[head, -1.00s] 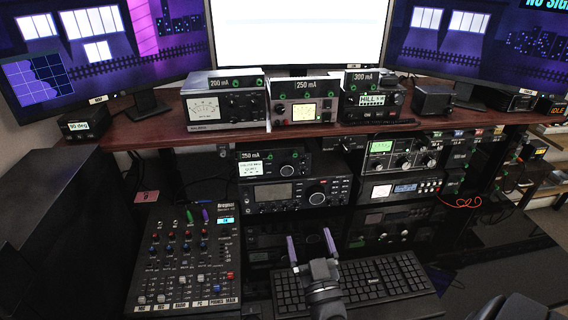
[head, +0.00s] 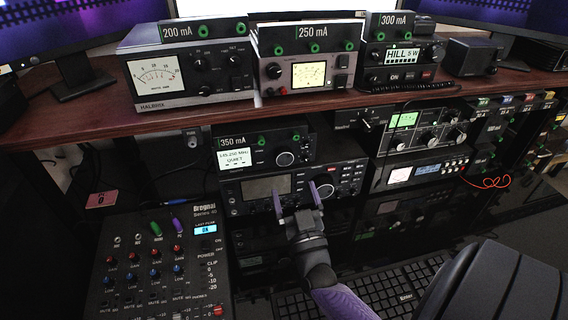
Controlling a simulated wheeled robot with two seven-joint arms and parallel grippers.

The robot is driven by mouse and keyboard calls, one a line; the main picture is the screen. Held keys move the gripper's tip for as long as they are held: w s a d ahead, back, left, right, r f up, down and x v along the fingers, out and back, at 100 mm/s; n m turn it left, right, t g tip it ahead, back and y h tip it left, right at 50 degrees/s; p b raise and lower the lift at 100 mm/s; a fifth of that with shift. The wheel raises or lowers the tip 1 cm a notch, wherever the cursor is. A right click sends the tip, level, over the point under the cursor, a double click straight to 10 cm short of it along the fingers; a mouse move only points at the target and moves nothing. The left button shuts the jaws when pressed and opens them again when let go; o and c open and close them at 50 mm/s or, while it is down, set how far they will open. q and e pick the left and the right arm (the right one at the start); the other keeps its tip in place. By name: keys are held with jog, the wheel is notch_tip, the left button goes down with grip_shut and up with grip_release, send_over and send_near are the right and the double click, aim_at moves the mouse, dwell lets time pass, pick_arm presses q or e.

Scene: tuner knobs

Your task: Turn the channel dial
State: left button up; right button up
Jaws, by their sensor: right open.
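Several dials show on the stacked radios, and none carries a readable channel label. A large round dial (head: 346,195) sits on the right of the wide radio (head: 261,188). A smaller round dial (head: 285,159) sits on the unit marked 350 mA (head: 246,142). My right gripper (head: 296,191) is open, with its two purple-faced fingers spread and nothing between them. It is in front of the wide radio, left of its large dial, and covers part of the radio's face. Contact with the radio cannot be told. My left gripper is out of view.
A unit with several knobs (head: 405,138) stands right of the 350 mA unit. Meters stand on the wooden shelf (head: 60,130) above. A mixer (head: 150,262) is at lower left and a keyboard (head: 375,292) below. A red cable (head: 487,183) loops at right.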

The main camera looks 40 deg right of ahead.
aim_at(285, 161)
jog(key=b+x, duration=0.1)
jog(key=x, duration=0.6)
jog(key=shift+w, duration=0.2)
jog(key=c, duration=1.3)
